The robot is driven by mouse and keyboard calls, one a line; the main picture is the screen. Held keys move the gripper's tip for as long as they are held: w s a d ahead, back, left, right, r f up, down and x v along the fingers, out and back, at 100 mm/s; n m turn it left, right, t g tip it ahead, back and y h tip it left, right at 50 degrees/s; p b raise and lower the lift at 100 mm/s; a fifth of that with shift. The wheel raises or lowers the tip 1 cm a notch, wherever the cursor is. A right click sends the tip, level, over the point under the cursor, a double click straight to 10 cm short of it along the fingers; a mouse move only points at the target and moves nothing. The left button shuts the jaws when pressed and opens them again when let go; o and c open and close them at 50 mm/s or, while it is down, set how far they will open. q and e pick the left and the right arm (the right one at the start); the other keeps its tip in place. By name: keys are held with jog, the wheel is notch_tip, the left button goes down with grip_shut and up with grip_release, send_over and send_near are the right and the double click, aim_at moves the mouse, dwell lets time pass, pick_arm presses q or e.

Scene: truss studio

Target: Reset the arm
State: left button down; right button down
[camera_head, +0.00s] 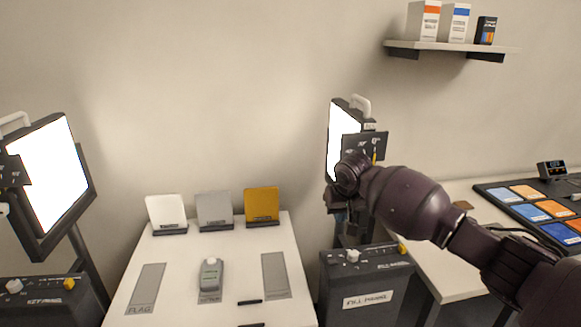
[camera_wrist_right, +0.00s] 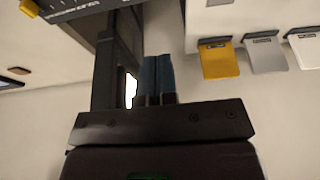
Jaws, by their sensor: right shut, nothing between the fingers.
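My right arm comes in from the right in the head view. Its gripper (camera_head: 340,212) is in front of the right light panel's stand, to the right of the white table. In the right wrist view the two bluish fingers (camera_wrist_right: 158,78) are together and hold nothing. In the head view the fingers are small and dark, so their tips are hard to make out. My left gripper is in neither view.
The right light panel (camera_head: 333,140) and fill-panel box (camera_head: 365,285) are close to my right gripper. The white table (camera_head: 215,260) holds a small grey device (camera_head: 209,275) and three cards. A right-hand table (camera_head: 445,270) carries a colour-swatch board (camera_head: 490,192). A left light panel (camera_head: 50,170) stands opposite.

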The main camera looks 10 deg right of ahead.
jog(key=s+a+f, duration=0.1)
jog(key=s+f, duration=0.1)
jog(key=f, duration=0.2)
jog(key=s+a+f+n+y, duration=0.1)
jog(key=s+f, duration=0.2)
jog(key=f, duration=0.2)
jog(key=s+a+f+t+y, duration=0.1)
jog(key=s+f, duration=0.1)
jog(key=f, duration=0.3)
jog(key=shift+s+a, duration=0.2)
jog(key=shift+s, duration=0.05)
jog(key=s+f+t+y, duration=0.2)
jog(key=s+f, duration=0.6)
jog(key=s, duration=0.2)
jog(key=s+d+f+t+h, duration=0.1)
jog(key=s+d, duration=0.2)
jog(key=s, duration=0.4)
jog(key=s+d+f+t+h+b, duration=0.1)
jog(key=s+d+t+h, duration=0.1)
jog(key=s, duration=0.5)
jog(key=s+d+f+t+h, duration=0.1)
jog(key=s+d, duration=0.3)
jog(key=s, duration=0.4)
jog(key=shift+d+f+t+b, duration=0.25)
jog(key=shift+t+b, duration=0.05)
jog(key=shift+s, duration=0.1)
